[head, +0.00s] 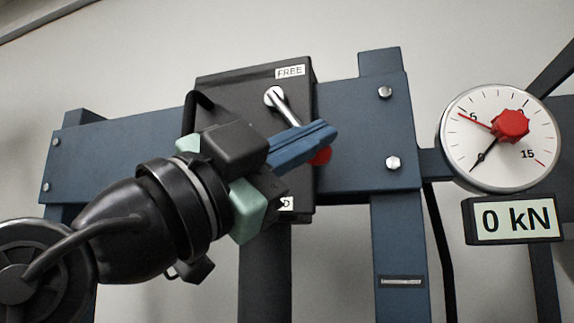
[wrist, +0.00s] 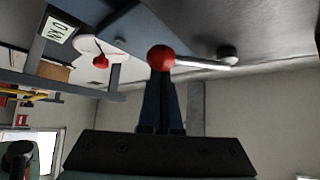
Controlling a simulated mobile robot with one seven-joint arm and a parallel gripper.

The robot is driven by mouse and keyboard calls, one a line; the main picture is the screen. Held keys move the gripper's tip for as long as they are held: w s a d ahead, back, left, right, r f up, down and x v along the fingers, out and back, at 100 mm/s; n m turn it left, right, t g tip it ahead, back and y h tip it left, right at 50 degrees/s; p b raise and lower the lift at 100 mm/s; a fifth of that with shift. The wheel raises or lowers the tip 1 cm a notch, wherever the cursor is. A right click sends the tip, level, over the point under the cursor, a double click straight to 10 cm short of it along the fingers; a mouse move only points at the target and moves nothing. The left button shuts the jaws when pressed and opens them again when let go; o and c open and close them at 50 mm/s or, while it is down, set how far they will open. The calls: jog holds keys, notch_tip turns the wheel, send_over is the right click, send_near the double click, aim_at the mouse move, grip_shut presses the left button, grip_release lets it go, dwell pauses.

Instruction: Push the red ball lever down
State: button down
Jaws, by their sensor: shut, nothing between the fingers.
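The red ball (head: 322,156) is on the end of a silver lever (head: 289,111), on the front of a black box (head: 250,97). The lever slants down to the right from its pivot. My gripper (head: 332,131) is shut and empty, its blue fingers crossing in front of the lever's lower part and partly hiding the ball. In the wrist view the red ball (wrist: 161,58) sits right at the tips of my gripper (wrist: 160,82), with the lever (wrist: 203,63) running right. I cannot tell whether they touch.
The box has a FREE label (head: 290,71) at the top and a mostly hidden label (head: 286,203) at the bottom. It is mounted on a blue crossbeam (head: 350,165). Right of it are a round gauge (head: 465,150) with a red knob (head: 511,125) and a "0 kN" display (head: 513,220).

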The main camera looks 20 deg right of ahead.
jog(key=shift+w+a+f+m+g+y+p, duration=0.35)
jog(key=shift+w+a+m+g+p, duration=0.3)
jog(key=shift+m, duration=0.4)
jog(key=shift+w+a+f+m+g+y+p, duration=0.3)
jog(key=shift+a+m+g+p, duration=0.15)
jog(key=shift+a+m+g, duration=0.45)
jog(key=shift+w+a+f+m+g+y+p, duration=0.3)
jog(key=shift+w+a+m+g+p, duration=0.3)
jog(key=shift+m, duration=0.55)
jog(key=shift+s+d, duration=0.1)
